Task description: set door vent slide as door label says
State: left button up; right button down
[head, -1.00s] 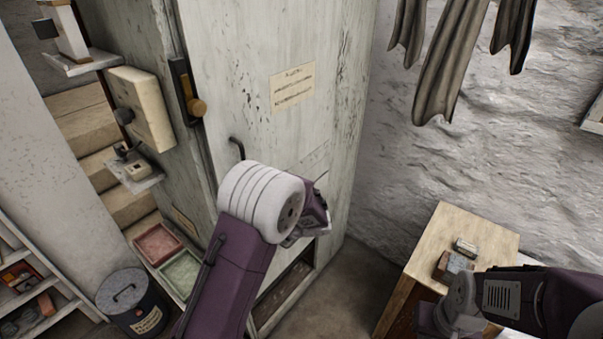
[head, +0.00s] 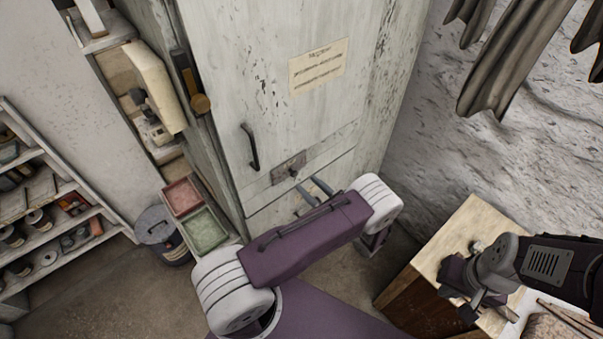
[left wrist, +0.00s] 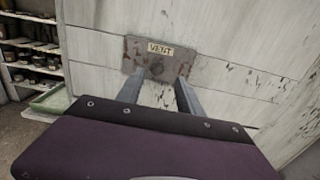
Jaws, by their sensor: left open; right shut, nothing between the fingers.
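The pale, worn door (head: 290,110) bears a paper label (head: 318,66) with lines too small to read. Below the black door handle (head: 250,147) is a grey vent plate (head: 289,167). In the left wrist view the rusty vent plate (left wrist: 133,62) carries a tag (left wrist: 160,48) reading "VENT" and a dark round knob (left wrist: 157,68). My left gripper (head: 312,187) is open just in front of and below the plate. In the wrist view its fingers (left wrist: 158,92) point at the plate, either side of the knob; contact cannot be told. My right gripper (head: 472,306) is shut above the wooden table.
The wooden table (head: 448,240) stands at the right, with dark cloths (head: 510,60) hanging above. Red (head: 182,197) and green (head: 205,232) trays and a lidded bin (head: 160,232) stand left of the door. A shelf (head: 50,230) lines the left wall.

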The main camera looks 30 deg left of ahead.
aim_at(296, 174)
pick_arm(q)
jog(key=x, duration=0.1)
jog(key=p+x, duration=0.1)
jog(key=x, duration=0.2)
jog(key=shift+s+a+r, duration=0.15)
jog(key=shift+s+a, duration=0.15)
jog(key=shift+a, duration=0.25)
jog(key=shift+w, duration=0.15)
jog(key=shift+w+d, duration=0.1)
jog(key=shift+d, duration=0.1)
jog(key=shift+c, duration=1)
grip_shut()
jog(key=shift+a, duration=0.1)
pick_arm(e)
jog(key=shift+s+a+r, duration=0.15)
jog(key=shift+r, duration=0.45)
jog(key=shift+s+a+r, duration=0.1)
jog(key=shift+s+r, duration=0.05)
jog(key=shift+r, duration=0.4)
jog(key=shift+w, duration=0.1)
